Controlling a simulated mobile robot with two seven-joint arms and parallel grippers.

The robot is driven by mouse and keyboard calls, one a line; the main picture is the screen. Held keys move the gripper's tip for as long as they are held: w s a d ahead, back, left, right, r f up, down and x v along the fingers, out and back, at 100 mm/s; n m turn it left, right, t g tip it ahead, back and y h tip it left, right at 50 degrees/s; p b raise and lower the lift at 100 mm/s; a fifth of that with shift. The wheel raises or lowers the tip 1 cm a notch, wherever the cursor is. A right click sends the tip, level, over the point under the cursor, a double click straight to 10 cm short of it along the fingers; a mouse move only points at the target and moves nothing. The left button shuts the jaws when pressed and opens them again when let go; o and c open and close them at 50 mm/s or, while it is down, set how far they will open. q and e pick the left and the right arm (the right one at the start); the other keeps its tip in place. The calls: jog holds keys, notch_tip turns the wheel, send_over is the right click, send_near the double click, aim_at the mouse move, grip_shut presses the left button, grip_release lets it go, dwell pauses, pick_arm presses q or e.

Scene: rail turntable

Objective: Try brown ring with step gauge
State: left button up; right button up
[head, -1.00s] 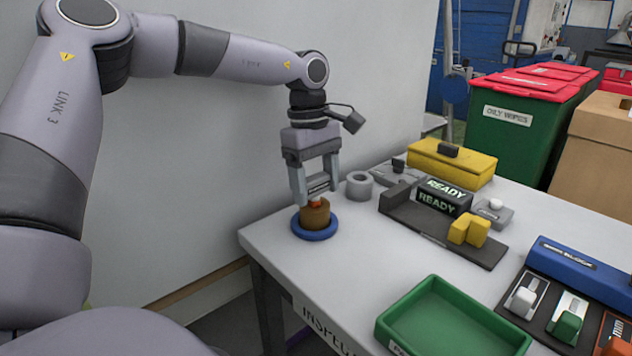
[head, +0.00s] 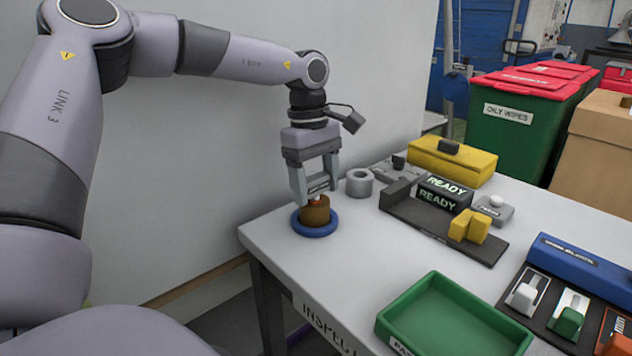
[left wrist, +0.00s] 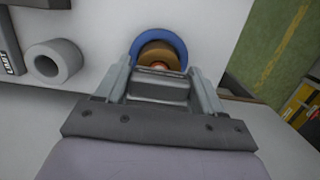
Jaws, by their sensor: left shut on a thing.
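The brown ring (head: 315,215) stands upright on a blue round base (head: 315,233) near the table's back left corner. My left gripper (head: 317,188) points down right above the ring. It is shut on a grey piece with a dark label, which I take to be the step gauge (head: 319,183). A small orange-red part of it shows at the ring's top; how deep it reaches is hidden. In the left wrist view the gauge (left wrist: 158,86) lies between the fingers, with the brown ring (left wrist: 158,54) just beyond. My right gripper is not in view.
A grey ring (head: 360,184) stands close to the right. Beyond it are a dark fixture with READY displays (head: 437,202) and a yellow box (head: 452,164). A green tray (head: 450,318) and a blue rack (head: 580,270) are at the front right. Clear tabletop lies between.

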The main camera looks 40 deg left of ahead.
pick_arm(q)
jog(key=shift+f+b, duration=0.55)
jog(key=shift+f, duration=0.1)
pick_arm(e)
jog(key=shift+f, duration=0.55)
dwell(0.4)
pick_arm(q)
jog(key=o, duration=1.2)
jog(key=shift+o, duration=0.2)
jog(key=shift+r, duration=0.45)
jog(key=shift+a+r+p, duration=0.1)
jog(key=shift+a+r, duration=0.05)
jog(key=shift+r, duration=0.9)
jog(key=shift+a+r+p, duration=0.15)
jog(key=shift+a+r, duration=0.05)
jog(key=shift+r, duration=0.85)
jog(key=shift+a+r+p, duration=0.1)
jog(key=shift+a+r, duration=0.05)
jog(key=shift+r, duration=0.9)
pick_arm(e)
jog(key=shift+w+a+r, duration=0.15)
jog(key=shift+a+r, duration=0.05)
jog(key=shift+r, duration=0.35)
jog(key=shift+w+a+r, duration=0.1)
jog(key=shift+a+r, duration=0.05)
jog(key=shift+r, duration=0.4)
